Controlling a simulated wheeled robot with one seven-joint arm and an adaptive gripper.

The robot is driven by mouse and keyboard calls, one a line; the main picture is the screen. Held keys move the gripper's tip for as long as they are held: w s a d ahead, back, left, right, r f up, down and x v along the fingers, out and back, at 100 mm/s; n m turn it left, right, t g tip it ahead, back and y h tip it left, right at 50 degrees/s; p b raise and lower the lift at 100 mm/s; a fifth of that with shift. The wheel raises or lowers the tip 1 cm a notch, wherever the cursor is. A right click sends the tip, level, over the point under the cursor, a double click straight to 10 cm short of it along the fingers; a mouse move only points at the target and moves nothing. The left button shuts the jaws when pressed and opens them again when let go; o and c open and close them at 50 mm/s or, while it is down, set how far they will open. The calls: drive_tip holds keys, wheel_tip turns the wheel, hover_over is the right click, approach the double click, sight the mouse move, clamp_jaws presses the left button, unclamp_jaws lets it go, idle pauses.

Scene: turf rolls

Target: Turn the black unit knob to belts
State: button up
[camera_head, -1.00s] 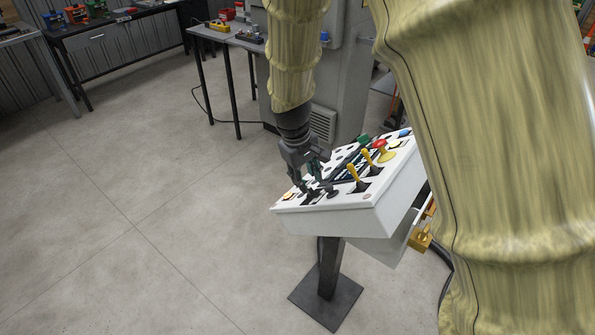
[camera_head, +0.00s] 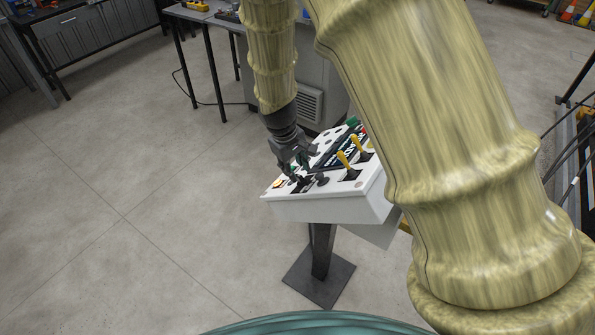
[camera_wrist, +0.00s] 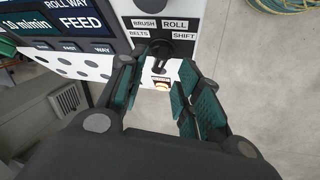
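The white control console (camera_head: 318,209) stands on a dark post, and my gripper (camera_head: 299,172) is over its left part. In the wrist view the black knob (camera_wrist: 160,52) sits among labels BRUSH, ROLL, BELTS and SHIFT. BELTS (camera_wrist: 139,33) is at its left and SHIFT (camera_wrist: 184,36) at its right. My gripper, also in the wrist view (camera_wrist: 160,70), is open, its green-padded fingers spread either side of the knob's lower end. I cannot tell whether they touch it or which label it points to.
A lit orange button (camera_wrist: 161,86) lies just below the knob. Yellow levers (camera_head: 344,160) stand to the right on the console. A dark display (camera_wrist: 60,20) reading FEED is at the upper left. A grey cabinet (camera_head: 325,75) stands behind; the floor at left is clear.

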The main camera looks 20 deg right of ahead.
sight(298, 176)
drive_tip(key=shift+p+x, duration=0.35)
drive_tip(key=shift+x, duration=1.55)
clamp_jaws()
